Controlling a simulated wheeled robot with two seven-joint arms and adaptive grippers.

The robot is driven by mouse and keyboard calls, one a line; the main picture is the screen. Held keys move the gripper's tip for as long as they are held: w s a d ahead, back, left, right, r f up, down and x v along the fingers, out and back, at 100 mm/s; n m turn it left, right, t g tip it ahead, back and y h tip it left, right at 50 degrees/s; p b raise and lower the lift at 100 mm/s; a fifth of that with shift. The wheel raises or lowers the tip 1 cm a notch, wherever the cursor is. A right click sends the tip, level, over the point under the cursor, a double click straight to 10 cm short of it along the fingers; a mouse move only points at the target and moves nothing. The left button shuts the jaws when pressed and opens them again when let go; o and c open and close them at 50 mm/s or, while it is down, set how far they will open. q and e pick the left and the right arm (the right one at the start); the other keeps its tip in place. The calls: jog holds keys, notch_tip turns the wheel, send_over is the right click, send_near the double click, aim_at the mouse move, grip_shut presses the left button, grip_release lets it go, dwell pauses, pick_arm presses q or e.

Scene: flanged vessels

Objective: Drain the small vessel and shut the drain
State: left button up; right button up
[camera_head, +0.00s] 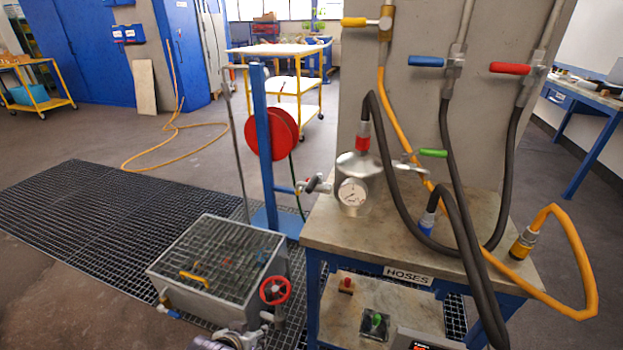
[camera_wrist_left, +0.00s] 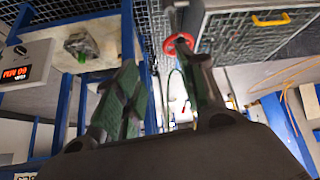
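The small metal vessel (camera_head: 374,190) stands on the bench with a pressure gauge (camera_head: 352,192) on its front. A black hose meets its top at a red collar (camera_head: 363,138). A small valve with a dark handle (camera_head: 313,184) is on its left side. A green-handled valve (camera_head: 432,153) shows at its right. A red handwheel (camera_head: 275,290) sits beside a grated basin (camera_head: 168,268); it also shows in the left wrist view (camera_wrist_left: 178,44). My left gripper (camera_wrist_left: 165,85) is open and empty, its fingers apart below the handwheel in that view. My right gripper is not in view.
The hose bench (camera_head: 460,262) has a lower shelf (camera_head: 345,315) with a red and a green button. Hoses loop over its right side. A red reel (camera_head: 271,133) hangs on a blue post. Floor grating (camera_head: 80,210) at left is clear.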

pick_arm(q)
jog(key=w+d+r+n+t+p, duration=0.1)
jog(key=w+d+r+t+p, duration=0.15)
jog(key=w+r, duration=0.35)
jog(key=w+d+r+t+p, duration=0.1)
jog(key=w+r+t+p, duration=0.25)
jog(key=r, duration=0.45)
jog(key=m+t+h+p, duration=0.1)
jog(key=t+h+p, duration=0.3)
send_near(315, 177)
jog(key=s+a+f, duration=0.1)
jog(key=s, duration=0.3)
jog(key=shift+w+a+f, duration=0.1)
jog(key=shift+w+a, duration=0.05)
jog(key=shift+w, duration=0.05)
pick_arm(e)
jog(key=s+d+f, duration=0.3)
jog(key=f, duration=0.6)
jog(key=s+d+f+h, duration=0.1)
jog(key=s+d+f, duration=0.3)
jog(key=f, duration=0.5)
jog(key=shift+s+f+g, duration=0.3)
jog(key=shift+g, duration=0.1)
pick_arm(q)
jog(key=shift+w, duration=0.25)
jog(key=shift+x, duration=6.6)
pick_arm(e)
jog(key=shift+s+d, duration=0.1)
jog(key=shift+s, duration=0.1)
